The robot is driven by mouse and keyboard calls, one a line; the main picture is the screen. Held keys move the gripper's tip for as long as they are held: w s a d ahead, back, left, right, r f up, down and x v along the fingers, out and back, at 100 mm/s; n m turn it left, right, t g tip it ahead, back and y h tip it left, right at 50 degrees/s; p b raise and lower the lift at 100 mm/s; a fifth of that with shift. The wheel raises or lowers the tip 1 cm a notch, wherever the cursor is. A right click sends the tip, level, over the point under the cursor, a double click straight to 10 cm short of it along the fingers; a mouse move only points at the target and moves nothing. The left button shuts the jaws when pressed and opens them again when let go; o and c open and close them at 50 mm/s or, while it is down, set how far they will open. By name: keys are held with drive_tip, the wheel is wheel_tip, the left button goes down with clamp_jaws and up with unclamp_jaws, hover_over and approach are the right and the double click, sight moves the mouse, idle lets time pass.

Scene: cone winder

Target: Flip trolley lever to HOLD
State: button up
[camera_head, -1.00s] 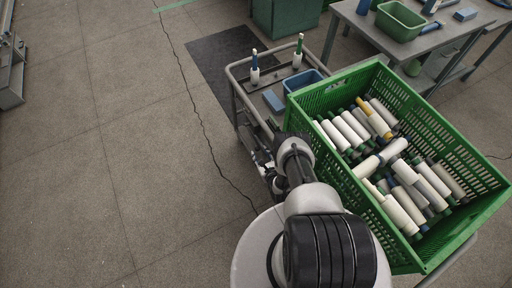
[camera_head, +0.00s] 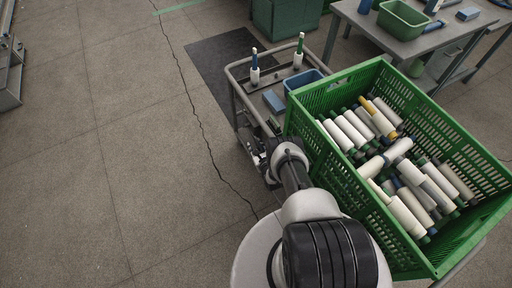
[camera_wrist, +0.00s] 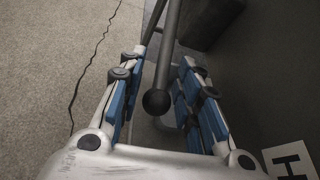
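The trolley (camera_head: 229,76) is a grey tube-framed cart at the centre of the head view. The lever (camera_wrist: 168,45) is a dark rod ending in a round black ball knob (camera_wrist: 157,101) in the wrist view. My gripper (camera_wrist: 163,68) is open, with its two blue-padded fingers on either side of the rod and knob. A gap shows on both sides, so the fingers appear not to touch it. A white label with a black H (camera_wrist: 290,160) is at the lower right. In the head view, my arm mostly hides the lever.
A large green crate (camera_head: 405,250) full of yarn cones stands right beside my arm. The trolley carries two upright cones, a blue bin (camera_head: 303,80) and a blue block (camera_head: 273,101). A grey table (camera_head: 425,42) is at the back right. Open floor lies to the left.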

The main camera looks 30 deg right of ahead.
clamp_jaws()
idle(0.3)
drive_tip(key=r+p, duration=0.1)
drive_tip(key=r+g+p, duration=0.1)
drive_tip(key=shift+s+g+p, duration=0.3)
drive_tip(key=shift+p, duration=0.05)
drive_tip(key=shift+s+r+g+p, duration=0.35)
drive_tip(key=shift+r+g+p, duration=0.2)
drive_tip(key=shift+g, duration=0.25)
drive_tip(key=shift+f, duration=0.15)
